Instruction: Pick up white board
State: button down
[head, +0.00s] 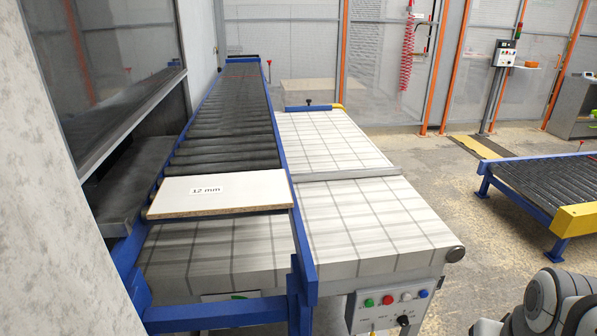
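The white board (245,191) lies flat across the near end of the roller conveyor (230,125). It has a brown particle-like front edge and a label reading "12 mm". Part of my arm shows at the bottom right corner, well away from the board. My gripper is not in this view.
A white gridded table (375,215) stands right of the conveyor, with a button panel (395,303) at its front. Blue conveyor rails (279,150) flank the rollers. A grey wall (50,200) closes the left. Another roller conveyor (545,180) is at right, with open floor between.

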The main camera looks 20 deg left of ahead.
aim_at(252, 192)
jog(key=u, duration=1.5)
jog(key=k, duration=0.9)
jog(key=z, duration=0.3)
jog(key=k, duration=0.85)
jog(key=z, duration=0.65)
jog(key=i, duration=1.4)
jog(key=u, duration=0.65)
